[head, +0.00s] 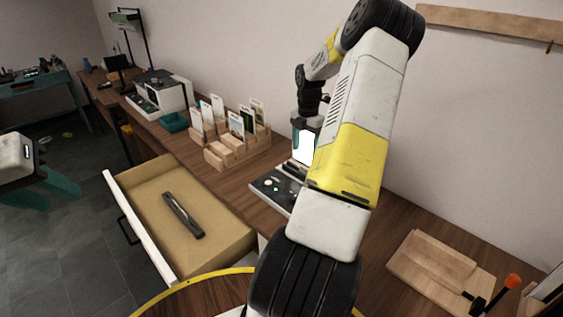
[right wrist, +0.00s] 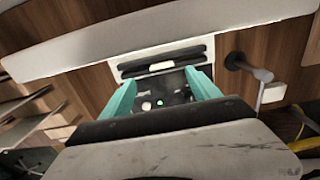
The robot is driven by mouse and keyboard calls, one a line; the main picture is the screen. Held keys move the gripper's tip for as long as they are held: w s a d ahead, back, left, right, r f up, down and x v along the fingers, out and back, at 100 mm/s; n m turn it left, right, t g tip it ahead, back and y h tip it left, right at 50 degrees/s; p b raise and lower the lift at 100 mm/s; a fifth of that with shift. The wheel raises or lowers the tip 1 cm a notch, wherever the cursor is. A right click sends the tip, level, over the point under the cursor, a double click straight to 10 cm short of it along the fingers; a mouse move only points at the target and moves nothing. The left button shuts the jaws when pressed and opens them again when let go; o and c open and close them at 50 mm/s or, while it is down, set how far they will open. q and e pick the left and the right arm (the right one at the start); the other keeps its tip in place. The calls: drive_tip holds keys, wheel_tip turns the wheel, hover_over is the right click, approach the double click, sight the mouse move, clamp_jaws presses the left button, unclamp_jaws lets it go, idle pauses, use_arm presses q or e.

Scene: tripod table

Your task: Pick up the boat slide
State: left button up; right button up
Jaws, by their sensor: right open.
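Several upright picture slides (head: 237,124) stand in a stepped wooden rack (head: 225,155) on the long table. I cannot tell which one shows a boat. My right gripper (right wrist: 160,82) is open, its two teal fingers spread over a black-and-white device (right wrist: 165,95) with a green light. A small pale piece (right wrist: 161,66) lies in the device's dark slot, beyond the fingertips; I cannot tell what it is. In the head view the device (head: 272,187) is partly hidden by my right arm, beside a bright white panel (head: 304,147). My left gripper (head: 42,188) is open and empty at the far left.
An open drawer (head: 145,190) holding a dark, long tool (head: 183,215) juts out at the front. A teal tray (head: 173,122) and a white machine (head: 165,92) stand behind the rack. Wooden boards (head: 440,265) lie at the right. The floor at left is mostly clear.

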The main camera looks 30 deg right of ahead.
wheel_tip(320, 180, down, 7)
drive_tip(key=shift+s+f, duration=0.1)
drive_tip(key=shift+s, duration=0.05)
drive_tip(key=shift+a, duration=0.1)
drive_tip(key=c, duration=1.4)
